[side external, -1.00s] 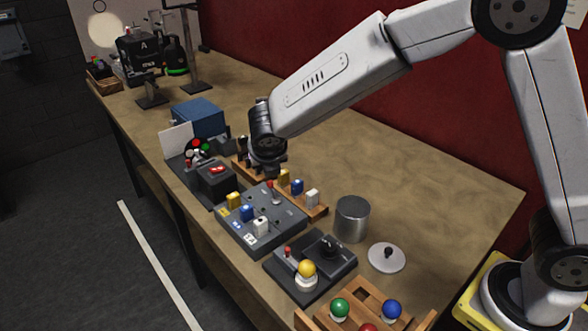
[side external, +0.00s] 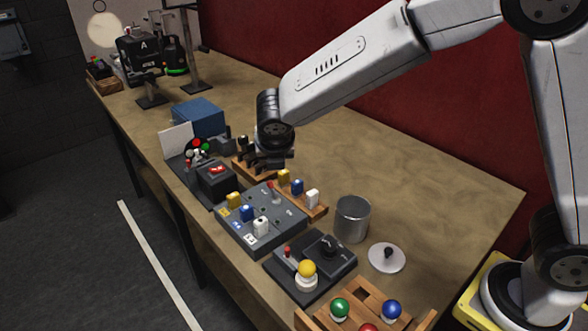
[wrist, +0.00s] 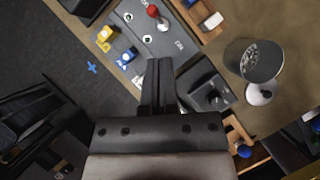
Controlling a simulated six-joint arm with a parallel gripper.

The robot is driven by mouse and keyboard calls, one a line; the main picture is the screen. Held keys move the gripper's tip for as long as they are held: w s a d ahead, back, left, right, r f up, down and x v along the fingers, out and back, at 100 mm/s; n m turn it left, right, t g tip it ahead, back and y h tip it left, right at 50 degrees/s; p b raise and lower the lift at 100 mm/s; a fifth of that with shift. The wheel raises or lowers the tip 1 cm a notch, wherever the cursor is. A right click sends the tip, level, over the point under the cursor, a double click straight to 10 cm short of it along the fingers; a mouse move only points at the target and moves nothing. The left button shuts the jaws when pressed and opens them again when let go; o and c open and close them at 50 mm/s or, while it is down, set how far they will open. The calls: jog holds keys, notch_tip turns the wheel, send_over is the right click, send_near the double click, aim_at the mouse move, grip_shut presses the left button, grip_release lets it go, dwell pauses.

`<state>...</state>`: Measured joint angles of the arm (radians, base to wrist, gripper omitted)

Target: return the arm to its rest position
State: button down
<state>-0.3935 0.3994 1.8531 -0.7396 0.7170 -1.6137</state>
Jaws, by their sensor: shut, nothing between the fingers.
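My gripper (side external: 266,160) is shut and empty, held above the work table near the wooden rack of coloured blocks in the side external view. Its arm reaches in from the right. In the wrist view the fingers (wrist: 159,75) are together with nothing between them. Below them is the grey panel (side external: 283,233) with a red-tipped lever and yellow, blue and white blocks; the panel also shows in the wrist view (wrist: 165,45). The gripper appears clear of these things. The part of the rack behind the gripper is hidden.
A black joystick box (side external: 332,273) with a yellow knob, a metal can (side external: 352,220) and a round lid (side external: 386,257) stand nearer the camera. A red-switch box (side external: 215,187) and a blue box (side external: 198,118) lie left. The table's back area (side external: 400,160) is clear.

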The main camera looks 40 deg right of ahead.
jog(key=s+d+f+m+g+y, duration=0.1)
jog(key=s+d+f+m, duration=0.2)
jog(key=s+m, duration=0.6)
jog(key=s+d+f+m+g+y, duration=0.1)
jog(key=s+d+m, duration=0.7)
jog(key=m, duration=1.2)
notch_tip(320, 180, down, 2)
jog(key=s+y, duration=0.1)
jog(key=s, duration=0.1)
jog(key=shift+s+d+f+g+y, duration=0.15)
jog(key=shift+s+g+y, duration=0.15)
